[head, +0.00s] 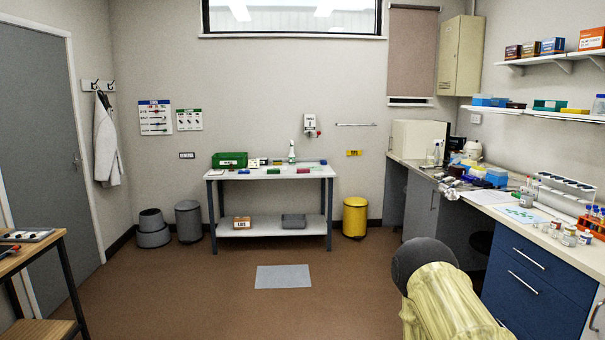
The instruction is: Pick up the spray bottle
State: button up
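A spray bottle (291,153), pale with a green tint, stands upright near the back of the small table (322,173) against the far wall. It is small in the head view, and its lower part is partly hard to make out among the items around it. Part of my arm shows at the bottom right, far from the bottle. My gripper's fingers are not in view.
A green crate (230,160) and small coloured items share the table. A grey mat (284,277) lies on open brown floor. The cluttered counter (468,200) and blue drawers (535,275) line the right.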

aim_at(437, 141)
jog(key=z, duration=0.7)
jog(key=i, duration=1.85)
jog(key=u, duration=0.75)
jog(key=i, duration=1.65)
jog(key=u, duration=0.3)
jog(key=i, duration=1.65)
jog(key=z, duration=0.05)
